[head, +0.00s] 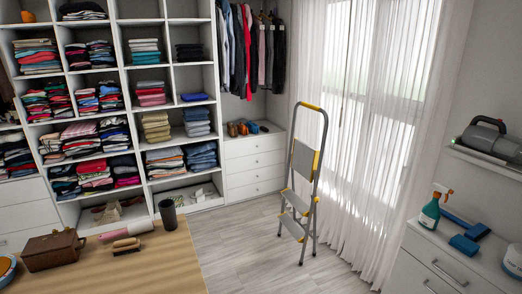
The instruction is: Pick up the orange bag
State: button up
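I see no bag that is plainly orange. A brown handbag (53,250) with a top handle stands upright on the wooden table (165,262) at the lower left. A small orange object (28,16) sits in the top left cubby, too small to identify. Another small orange item lies among the shoes (243,128) on top of the white drawer unit, and I cannot tell what it is. My gripper is not in view.
A dark cup (168,214), a brush (126,246) and a pink-white roller (121,231) are on the table. A stepladder (302,180) stands mid-floor before the curtains. A white dresser (450,256) holds a spray bottle (430,212). The floor (235,250) between table and ladder is clear.

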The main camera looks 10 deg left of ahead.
aim_at(28, 17)
jog(key=i+l, duration=0.25)
jog(key=i, duration=0.2)
jog(key=i+l+u, duration=0.1)
jog(key=i+l, duration=0.2)
jog(key=i, duration=0.2)
jog(key=i+l+u, duration=0.1)
jog(key=i+l, duration=0.2)
jog(key=i, duration=0.15)
jog(key=i+j+u, duration=0.2)
jog(key=i+u, duration=0.15)
jog(key=i, duration=0.25)
jog(key=i+u, duration=0.35)
jog(key=i, duration=0.2)
jog(key=i+l+u, duration=0.15)
jog(key=i+u, duration=0.2)
jog(key=i, duration=0.25)
jog(key=i+j+u, duration=0.1)
jog(key=i+u, duration=0.2)
jog(key=i, duration=0.3)
jog(key=i+u, duration=0.3)
jog(key=i, duration=0.35)
jog(key=i+l+u, duration=0.3)
jog(key=i, duration=0.3)
jog(key=i+j+u, duration=0.25)
jog(key=i+u, duration=0.2)
jog(key=i, duration=0.3)
jog(key=i+u, duration=0.5)
jog(key=i, duration=0.3)
